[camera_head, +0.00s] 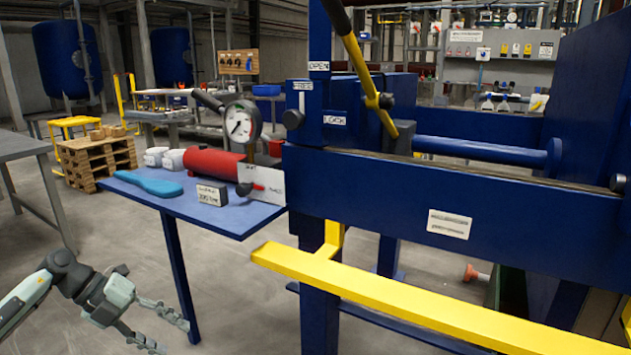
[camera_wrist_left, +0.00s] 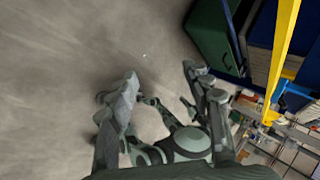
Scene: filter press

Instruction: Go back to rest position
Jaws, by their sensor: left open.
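My left gripper (camera_head: 172,337) is at the lower left of the head view, with its two fingers apart and nothing between them. It hangs low over the bare floor, in front of the blue side table (camera_head: 215,213) and apart from it. In the left wrist view the two fingers of the left gripper (camera_wrist_left: 160,76) stand wide apart with floor behind them. More grey-green parts of my own body show between and below the fingers. I make out no right gripper in the head view.
The blue filter press (camera_head: 370,190) fills the right, with a yellow rail (camera_head: 385,300) along its front. A grey table (camera_head: 22,145) stands left. The floor between is clear.

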